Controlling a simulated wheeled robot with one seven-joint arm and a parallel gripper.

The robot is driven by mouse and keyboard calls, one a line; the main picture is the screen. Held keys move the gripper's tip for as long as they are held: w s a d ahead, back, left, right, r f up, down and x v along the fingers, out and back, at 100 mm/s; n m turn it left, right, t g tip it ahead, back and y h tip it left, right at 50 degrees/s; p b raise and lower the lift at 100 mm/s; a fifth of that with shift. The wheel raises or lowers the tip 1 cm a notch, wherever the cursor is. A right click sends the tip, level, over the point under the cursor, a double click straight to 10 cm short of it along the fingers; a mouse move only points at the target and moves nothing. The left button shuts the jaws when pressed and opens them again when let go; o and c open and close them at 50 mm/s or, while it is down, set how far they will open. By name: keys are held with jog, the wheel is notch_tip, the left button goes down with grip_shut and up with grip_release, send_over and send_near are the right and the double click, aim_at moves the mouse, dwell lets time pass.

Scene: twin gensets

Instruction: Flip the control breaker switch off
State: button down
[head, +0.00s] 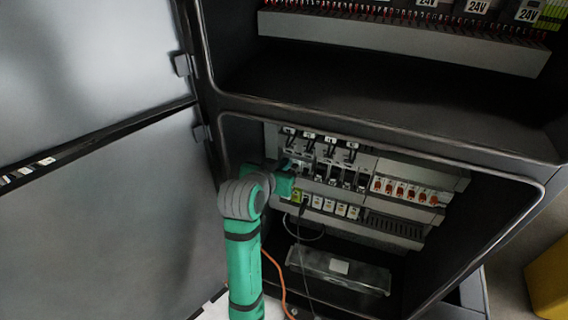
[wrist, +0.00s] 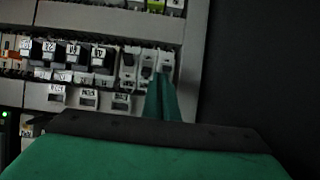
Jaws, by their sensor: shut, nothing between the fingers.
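A row of small grey breaker switches (wrist: 147,58) sits on a rail in the wrist view, at the right end beside larger labelled units. No readable label tells which one is the control breaker. My gripper (wrist: 165,78) is shut and empty, its green fingertips at the rightmost switch (wrist: 166,59). The fingers hide that switch's lower part, and I cannot tell whether they touch it. In the head view my gripper (head: 289,171) reaches into the lower cabinet bay, at the left end of the breaker row. The switch there is mostly hidden.
Labelled black units (head: 330,146) and orange-red switches (head: 405,190) continue to the right on the rails. The open lower door (head: 110,220) stands left of my arm. The cabinet frame (head: 390,135) runs above the bay. Thin cables hang below my gripper.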

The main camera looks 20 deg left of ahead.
jog(key=shift+r, duration=0.8)
